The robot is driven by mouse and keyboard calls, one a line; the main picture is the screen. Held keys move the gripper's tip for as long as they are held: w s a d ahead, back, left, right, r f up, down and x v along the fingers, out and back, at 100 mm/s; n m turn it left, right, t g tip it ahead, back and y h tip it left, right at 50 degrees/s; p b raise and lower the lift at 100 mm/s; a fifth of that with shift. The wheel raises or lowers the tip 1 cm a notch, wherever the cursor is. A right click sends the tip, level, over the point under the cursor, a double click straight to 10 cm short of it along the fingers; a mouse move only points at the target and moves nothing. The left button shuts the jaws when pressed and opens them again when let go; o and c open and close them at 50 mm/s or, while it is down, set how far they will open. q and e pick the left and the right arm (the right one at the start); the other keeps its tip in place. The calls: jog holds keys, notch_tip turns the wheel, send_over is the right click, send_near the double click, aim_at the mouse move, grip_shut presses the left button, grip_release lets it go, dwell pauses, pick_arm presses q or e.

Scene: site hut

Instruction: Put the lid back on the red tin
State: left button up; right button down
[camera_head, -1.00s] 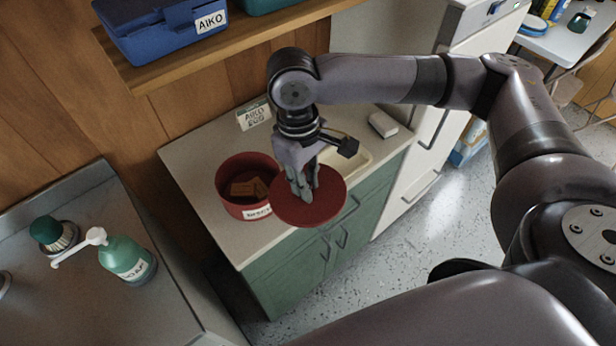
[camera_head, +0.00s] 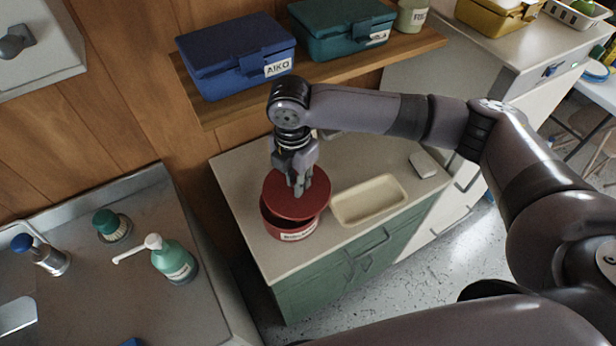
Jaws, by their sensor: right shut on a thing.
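The red tin (camera_head: 294,236) stands on the pale countertop, with a white label on its front. My right gripper (camera_head: 298,188) is above it, pointing down, shut on the round red lid (camera_head: 283,199). The lid is over the tin and hides most of its mouth. A dark gap shows between lid and rim at the left front, so the lid looks raised or tilted there. Whether it touches the rim elsewhere I cannot tell. The tin's contents are hidden. My left gripper is not in view.
A wooden shelf (camera_head: 330,70) with a blue box (camera_head: 236,57) and a teal box (camera_head: 341,28) hangs behind the arm. A soap bottle (camera_head: 173,260) stands at left.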

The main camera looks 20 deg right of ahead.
aim_at(288, 188)
jog(key=n, duration=0.2)
jog(key=w+a+n+p, duration=0.1)
jog(key=n, duration=0.1)
jog(key=shift+w+a+r, duration=0.1)
jog(key=shift+w+r, duration=0.05)
jog(key=shift+w+a+n+p, duration=0.15)
jog(key=shift+a+n+p, duration=0.15)
jog(key=shift+n, duration=0.7)
notch_tip(288, 188, down, 5)
jog(key=b, duration=0.5)
jog(key=shift+d, duration=0.1)
jog(key=shift+f, duration=0.75)
jog(key=shift+p, duration=0.65)
jog(key=shift+f, duration=0.15)
dwell(0.6)
jog(key=shift+p, duration=0.65)
jog(key=shift+w, duration=0.1)
dwell(0.4)
jog(key=c, duration=1.5)
grip_release()
